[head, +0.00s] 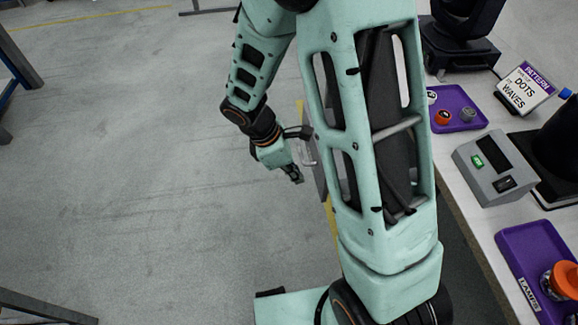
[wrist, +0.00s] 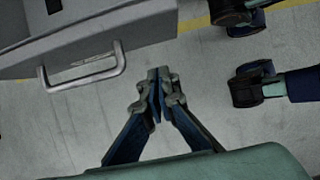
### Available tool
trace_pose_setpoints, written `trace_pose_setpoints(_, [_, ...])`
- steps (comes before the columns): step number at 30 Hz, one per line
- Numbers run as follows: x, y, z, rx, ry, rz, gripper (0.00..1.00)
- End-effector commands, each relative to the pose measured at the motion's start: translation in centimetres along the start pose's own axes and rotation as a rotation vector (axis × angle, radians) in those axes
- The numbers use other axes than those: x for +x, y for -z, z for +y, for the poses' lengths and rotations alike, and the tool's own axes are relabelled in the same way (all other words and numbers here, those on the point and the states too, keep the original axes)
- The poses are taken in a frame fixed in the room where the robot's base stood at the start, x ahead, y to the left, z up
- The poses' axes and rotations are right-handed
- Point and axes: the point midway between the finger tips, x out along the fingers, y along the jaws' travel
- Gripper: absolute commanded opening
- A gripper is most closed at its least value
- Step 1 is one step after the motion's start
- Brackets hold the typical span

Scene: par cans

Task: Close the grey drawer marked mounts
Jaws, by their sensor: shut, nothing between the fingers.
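A grey drawer (wrist: 120,35) fills the upper left of the wrist view, with a pale bar handle (wrist: 85,76) on its front. No "mounts" label is readable. In the head view a grey drawer front (head: 319,172) and its handle (head: 307,152) show in part beside my arm, which hides the rest. My gripper (wrist: 158,73) is shut and empty. In the wrist view its fingertips are to the right of the handle and apart from it, over bare floor. In the head view my gripper (head: 297,179) is low, just in front of the drawer front. How far the drawer stands open is unclear.
Dark caster wheels (wrist: 252,86) stand right of my gripper in the wrist view. A white table (head: 457,170) on the right holds purple trays (head: 457,107), a grey switch box (head: 493,168) and a sign (head: 526,88). Open floor (head: 130,170) lies to the left.

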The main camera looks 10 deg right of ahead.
Motion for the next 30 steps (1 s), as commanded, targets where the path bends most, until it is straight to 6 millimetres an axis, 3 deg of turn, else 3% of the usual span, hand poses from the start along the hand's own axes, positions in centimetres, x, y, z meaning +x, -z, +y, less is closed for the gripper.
trace_pose_setpoints(3, [0.9,-1.8,0.0,0.005,0.001,0.0,0.0])
trace_pose_setpoints(9, [1.5,-3.5,0.0,0.002,0.0,0.0,0.0])
trace_pose_setpoints(23, [1.6,-3.8,0.0,0.002,0.0,0.0,0.0])
trace_pose_setpoints(30, [2.2,-5.8,-0.1,0.006,0.003,-0.001,0.0])
